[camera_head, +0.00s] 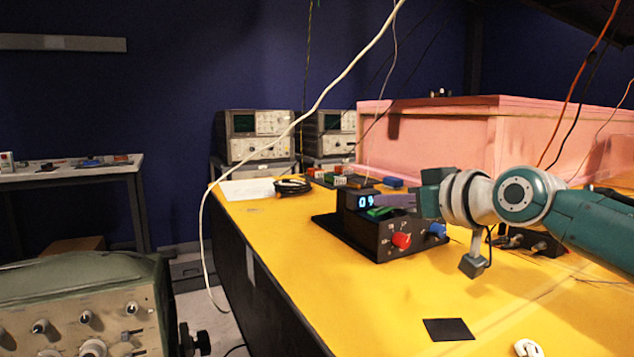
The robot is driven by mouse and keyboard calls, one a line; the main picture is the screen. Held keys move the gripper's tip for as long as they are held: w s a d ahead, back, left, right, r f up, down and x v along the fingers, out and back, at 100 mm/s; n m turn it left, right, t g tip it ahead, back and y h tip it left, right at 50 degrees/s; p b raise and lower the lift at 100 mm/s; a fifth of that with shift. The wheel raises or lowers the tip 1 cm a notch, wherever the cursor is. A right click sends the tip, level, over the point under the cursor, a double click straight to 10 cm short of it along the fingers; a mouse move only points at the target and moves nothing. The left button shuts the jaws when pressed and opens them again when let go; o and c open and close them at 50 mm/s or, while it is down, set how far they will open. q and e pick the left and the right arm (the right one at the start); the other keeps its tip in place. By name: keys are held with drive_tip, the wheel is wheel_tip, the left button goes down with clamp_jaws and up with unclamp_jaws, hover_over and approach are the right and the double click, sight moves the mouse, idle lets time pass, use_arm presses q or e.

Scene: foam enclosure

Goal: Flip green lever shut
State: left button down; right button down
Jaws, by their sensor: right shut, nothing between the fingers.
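A black control box (368,236) stands on the yellow table, with a lit blue display (365,201) on its raised back part. The green lever (379,211) lies low on the box's top, just below the display; its exact tilt is too small to tell. My right gripper (386,200) reaches in from the right, shut and empty. Its fingertips are just above the green lever, close to the display; I cannot tell whether they touch the lever. A red knob (401,240) and a blue knob (437,230) are on the box's front. My left gripper is out of view.
A pink foam enclosure (440,140) stands behind. A coiled black cable (292,186) lies at the back left. A white cable (320,97) hangs across the view.

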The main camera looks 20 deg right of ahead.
drive_tip(key=s+r+p, duration=0.5)
drive_tip(key=s+r, duration=0.1)
drive_tip(key=s, duration=0.3)
drive_tip(key=shift+s+p, duration=0.4)
